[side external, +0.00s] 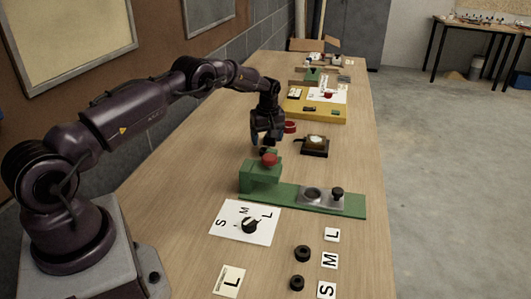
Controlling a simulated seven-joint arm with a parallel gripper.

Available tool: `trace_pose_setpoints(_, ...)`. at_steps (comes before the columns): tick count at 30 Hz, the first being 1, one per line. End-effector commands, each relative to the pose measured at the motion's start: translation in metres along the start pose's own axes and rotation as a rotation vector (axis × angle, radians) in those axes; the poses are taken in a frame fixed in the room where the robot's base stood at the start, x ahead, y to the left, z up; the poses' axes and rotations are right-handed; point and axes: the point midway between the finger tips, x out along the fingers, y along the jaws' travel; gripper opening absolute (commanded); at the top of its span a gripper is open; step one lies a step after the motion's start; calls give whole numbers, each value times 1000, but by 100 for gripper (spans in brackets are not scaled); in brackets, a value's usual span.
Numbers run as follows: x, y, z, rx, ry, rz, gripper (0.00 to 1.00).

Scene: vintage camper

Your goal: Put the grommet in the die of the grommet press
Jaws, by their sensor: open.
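A green fixture (260,177), probably the grommet press, stands mid-table with a red knob (269,160) on its block. Its flat base carries a grey plate with a round seat (312,194), which may be the die, and a small black knob (337,193). Two black rings (302,253) (297,283), possibly grommets, lie in front beside cards marked L, M and S. A dark round piece (250,226) sits on a white S-M-L sheet (228,223). My gripper (264,147) is open, pointing down just behind the red knob; its fingertips are partly hidden, and I cannot tell what lies between them.
Behind the press are a red ring (290,127), a black square base with a pale disc (315,145), and a yellow tray (340,115). A card marked L (229,280) lies at the front. The wooden table (350,255) is clear along its right edge.

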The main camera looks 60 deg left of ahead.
Motion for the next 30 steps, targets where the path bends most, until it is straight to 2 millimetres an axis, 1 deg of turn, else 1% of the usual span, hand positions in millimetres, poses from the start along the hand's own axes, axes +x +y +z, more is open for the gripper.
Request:
trace_pose_setpoints(6, 31, 0, -3, 0, -1, -2, 72)
trace_pose_setpoints(9, 43, 0, -3, 1, -1, -2, 72)
trace_pose_setpoints(13, 50, 0, -3, 0, -1, -1, 72)
trace_pose_setpoints(20, 50, 0, -4, 0, 0, 0, 72)
trace_pose_setpoints(21, 50, 0, -4, 0, 0, 0, 62)
trace_pose_setpoints(23, 50, 0, -4, 0, 0, 0, 48)
trace_pose_setpoints(24, 50, 0, -4, 0, 0, 0, 39)
trace_pose_setpoints(27, 50, 0, -4, 0, 0, -1, 18)
trace_pose_setpoints(28, 50, 0, -4, 0, 0, -1, 18)
trace_pose_setpoints(29, 50, 0, -4, 0, 0, 0, 14)
trace_pose_setpoints(30, 50, 0, -4, 0, 0, 0, 14)
